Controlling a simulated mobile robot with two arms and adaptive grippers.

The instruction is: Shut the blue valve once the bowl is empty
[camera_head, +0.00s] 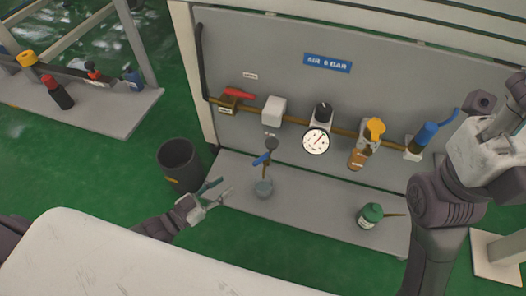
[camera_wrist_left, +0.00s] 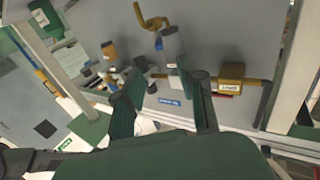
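A small blue lever (camera_head: 262,159) shows below the white block (camera_head: 274,110) on the pipe panel; it appears to be the blue valve. A greyish bowl-shaped piece (camera_head: 263,188) is below it, over the grey base; I cannot tell whether it holds liquid. In the left wrist view, which sees the panel upside down, the blue lever (camera_wrist_left: 159,44) is beyond my fingers, near a curved brass piece (camera_wrist_left: 150,22). My left gripper (camera_head: 219,190) is open and empty, left of the bowl-shaped piece and apart from it.
The panel carries a red-handled valve (camera_head: 238,93), a dial gauge (camera_head: 316,141), an amber cup (camera_head: 357,159) and a blue fitting (camera_head: 425,135). My right arm fills the right side.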

